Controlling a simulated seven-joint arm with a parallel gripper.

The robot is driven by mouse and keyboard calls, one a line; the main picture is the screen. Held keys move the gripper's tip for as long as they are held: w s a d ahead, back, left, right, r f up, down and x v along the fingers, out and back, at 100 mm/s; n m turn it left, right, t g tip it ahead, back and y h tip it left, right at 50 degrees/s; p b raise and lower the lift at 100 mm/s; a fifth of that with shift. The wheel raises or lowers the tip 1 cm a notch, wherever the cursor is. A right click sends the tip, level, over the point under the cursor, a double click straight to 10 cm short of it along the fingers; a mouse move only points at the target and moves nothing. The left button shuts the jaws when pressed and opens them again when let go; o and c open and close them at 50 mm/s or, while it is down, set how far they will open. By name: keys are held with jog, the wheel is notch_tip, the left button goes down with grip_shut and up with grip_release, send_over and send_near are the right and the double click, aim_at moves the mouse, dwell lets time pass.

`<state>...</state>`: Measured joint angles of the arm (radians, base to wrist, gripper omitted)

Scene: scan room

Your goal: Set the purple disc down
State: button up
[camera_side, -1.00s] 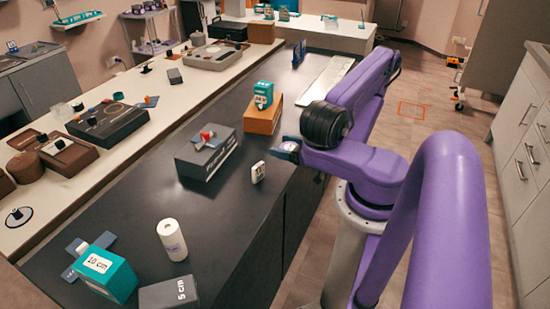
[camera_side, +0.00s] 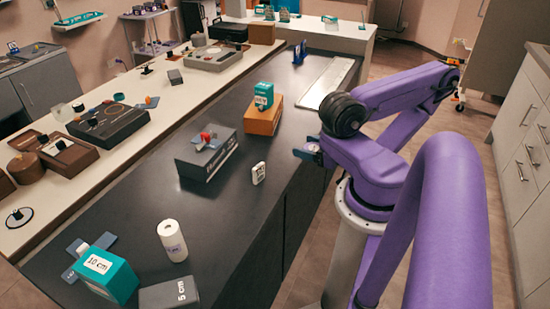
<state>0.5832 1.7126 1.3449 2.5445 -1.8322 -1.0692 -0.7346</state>
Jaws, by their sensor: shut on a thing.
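My gripper (camera_side: 308,153), a small blue-grey end at the tip of my purple arm, is just off the right edge of the dark bench (camera_side: 140,206). It is small and partly hidden by my arm, and its fingers are hard to make out. It is shut on the purple disc, which I cannot pick out from the arm and jaws in this view. I see no purple disc lying on the bench.
A white tag (camera_side: 258,173) stands nearest the gripper. Beyond are a dark box (camera_side: 207,158) with a red item, and an orange block (camera_side: 263,119) under a teal one (camera_side: 263,94). A white cylinder (camera_side: 171,240) and the 10 cm block (camera_side: 107,277) stand in front. Bare bench lies between.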

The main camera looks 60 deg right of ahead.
send_over(272, 157)
jog(key=s, duration=0.3)
jog(key=f, duration=0.5)
jog(key=shift+a+f, duration=0.25)
jog(key=shift+a, duration=0.05)
jog(key=shift+w+d+f, duration=0.2)
jog(key=shift+w+f, duration=0.3)
jog(key=shift+w, duration=0.35)
jog(key=shift+w+d+f, duration=0.2)
jog(key=shift+w+f, duration=0.3)
jog(key=shift+w, duration=0.35)
jog(key=shift+f, duration=0.2)
jog(key=o, duration=1.1)
jog(key=shift+s, duration=0.25)
jog(key=v, duration=1.7)
jog(key=shift+w+a+r, duration=0.1)
jog(key=shift+a+r, duration=0.2)
jog(key=shift+a, duration=0.05)
